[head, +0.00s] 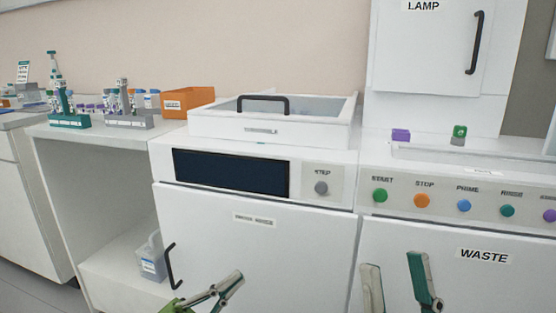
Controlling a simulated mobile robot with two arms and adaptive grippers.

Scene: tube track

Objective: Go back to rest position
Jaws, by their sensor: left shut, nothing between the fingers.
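My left gripper (228,284) shows at the bottom of the head view, left of centre. Its fingers are together with nothing between them, in front of the lower door of the white machine (290,255). My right gripper (394,268) is at the bottom, right of centre. Its two fingers point up and stand apart, with nothing seen between them. It is in front of the cabinet labelled WASTE (490,285). Most of both arms is out of view.
A door handle (170,268) sticks out left of my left gripper. A lidded unit (270,130) tops the machine. Tube racks (68,121) and an orange bin (188,103) stand on the left counter. A grey container (150,258) sits on the shelf below.

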